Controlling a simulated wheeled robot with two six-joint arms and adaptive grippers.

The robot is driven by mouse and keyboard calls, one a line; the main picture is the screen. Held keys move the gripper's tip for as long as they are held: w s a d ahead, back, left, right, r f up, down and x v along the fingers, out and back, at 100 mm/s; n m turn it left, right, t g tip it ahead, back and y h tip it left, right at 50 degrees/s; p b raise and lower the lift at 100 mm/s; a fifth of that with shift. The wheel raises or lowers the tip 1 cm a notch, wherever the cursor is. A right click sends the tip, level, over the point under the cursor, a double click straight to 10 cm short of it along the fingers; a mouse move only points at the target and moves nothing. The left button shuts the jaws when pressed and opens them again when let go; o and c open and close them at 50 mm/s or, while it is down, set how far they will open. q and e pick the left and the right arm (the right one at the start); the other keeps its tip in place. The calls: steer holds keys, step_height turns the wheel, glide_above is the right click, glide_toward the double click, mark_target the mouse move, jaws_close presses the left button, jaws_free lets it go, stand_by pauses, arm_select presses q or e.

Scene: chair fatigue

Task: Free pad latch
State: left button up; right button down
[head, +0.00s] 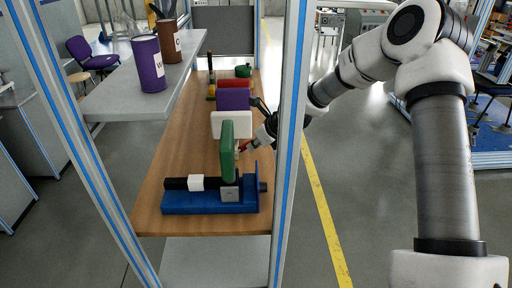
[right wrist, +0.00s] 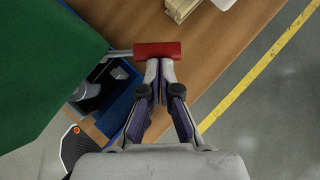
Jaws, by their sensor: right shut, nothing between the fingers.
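The green pad (head: 227,152) stands upright on a grey block above a blue base (head: 180,207), at the near end of the wooden table. In the right wrist view the pad (right wrist: 45,60) fills the upper left. A red handle (right wrist: 157,49) on a thin metal rod sticks out beside it; this may be the latch. My right gripper (right wrist: 160,72) is shut and empty, its fingertips right at the red handle's lower edge; touching or just apart, I cannot tell. In the head view the gripper (head: 246,147) is small, just right of the pad. My left gripper is not in view.
A white pad (head: 231,125), a purple pad (head: 232,98) and a red pad (head: 233,83) stand farther back. A blue-striped frame post (head: 290,110) crosses in front of my right arm. A grey shelf (head: 120,97) holds a purple can (head: 148,65) and a brown can (head: 168,42).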

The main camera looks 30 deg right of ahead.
steer(key=shift+w+n, duration=0.15)
steer(key=shift+n, duration=0.15)
stand_by(0.5)
steer(key=shift+r+y, duration=0.1)
steer(key=shift+y, duration=0.2)
